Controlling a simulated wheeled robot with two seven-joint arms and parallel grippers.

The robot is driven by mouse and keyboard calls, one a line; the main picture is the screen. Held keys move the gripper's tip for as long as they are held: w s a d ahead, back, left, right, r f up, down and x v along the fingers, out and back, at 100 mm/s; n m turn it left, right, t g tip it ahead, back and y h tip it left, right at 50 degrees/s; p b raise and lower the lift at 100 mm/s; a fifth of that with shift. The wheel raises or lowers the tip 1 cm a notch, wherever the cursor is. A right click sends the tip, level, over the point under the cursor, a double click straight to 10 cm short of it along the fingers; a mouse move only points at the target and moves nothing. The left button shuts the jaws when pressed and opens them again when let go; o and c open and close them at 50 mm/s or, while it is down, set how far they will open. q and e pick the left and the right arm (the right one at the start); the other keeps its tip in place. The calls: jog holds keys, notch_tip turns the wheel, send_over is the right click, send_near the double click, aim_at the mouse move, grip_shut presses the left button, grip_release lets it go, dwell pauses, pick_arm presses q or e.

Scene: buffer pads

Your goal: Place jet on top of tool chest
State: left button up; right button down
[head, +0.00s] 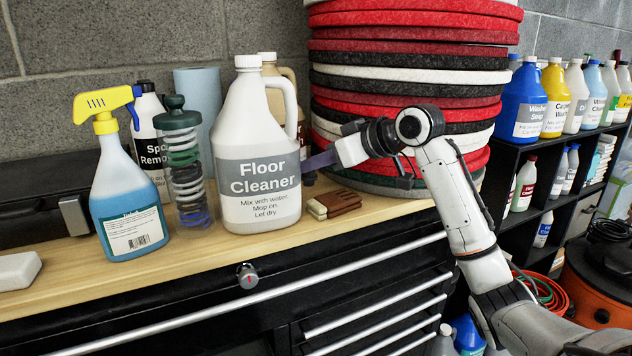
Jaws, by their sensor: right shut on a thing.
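The tool chest is black with a light wooden top (270,244) and runs across the lower part of the head view. My right gripper (335,156) reaches in from the right, just right of the Floor Cleaner jug and over the back of the wooden top. It is shut on a thin purple-grey piece (319,160), partly hidden behind the jug. I cannot tell for certain that this piece is the jet, or whether it touches the jug or the top. My left gripper is not in view.
On the top stand a blue spray bottle (127,205), a spring-like coil (184,165), the white Floor Cleaner jug (246,205) and a brown folded item (333,203). Stacked round pads (410,50) rise behind. Bare wood lies along the front edge. Shelves of bottles (560,140) stand right.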

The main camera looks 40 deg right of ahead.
aim_at(314, 177)
jog(key=shift+f, duration=1.75)
jog(key=shift+f+b, duration=0.1)
jog(key=shift+b, duration=0.2)
jog(key=c, duration=1.9)
grip_release()
jog(key=shift+o, duration=0.2)
jog(key=shift+r, duration=0.2)
jog(key=v, duration=1.2)
jog(key=shift+d, duration=0.1)
